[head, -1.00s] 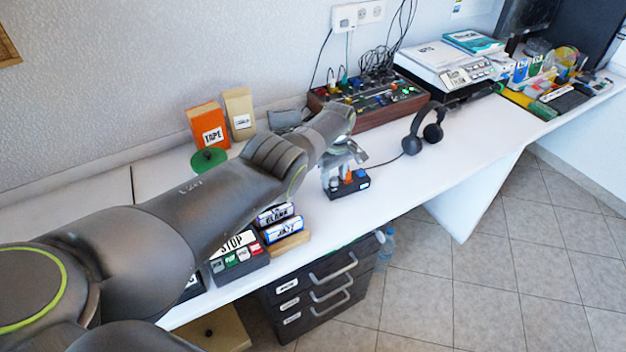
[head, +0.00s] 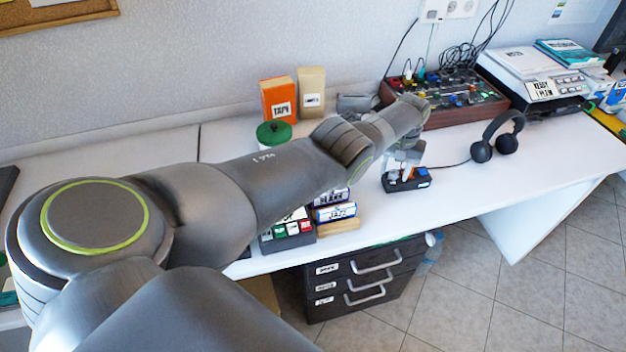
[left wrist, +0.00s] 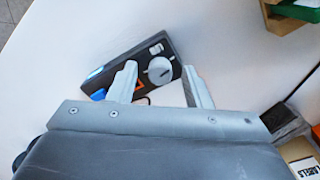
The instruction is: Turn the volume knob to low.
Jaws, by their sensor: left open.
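A small black box (head: 398,185) with a blue button and an orange part lies on the white desk near its front edge. In the left wrist view the box (left wrist: 125,65) shows at a slant, with a round grey knob (left wrist: 158,71) with a pointer mark on its top face. My left gripper (head: 404,160) is over the box. In the left wrist view its open fingers (left wrist: 160,68) stand on either side of the knob, with gaps visible. I cannot tell how high the fingertips are above the box. My right gripper is not in view.
Headphones (head: 496,139) lie right of the box. A mixer (head: 455,98) stands behind it.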

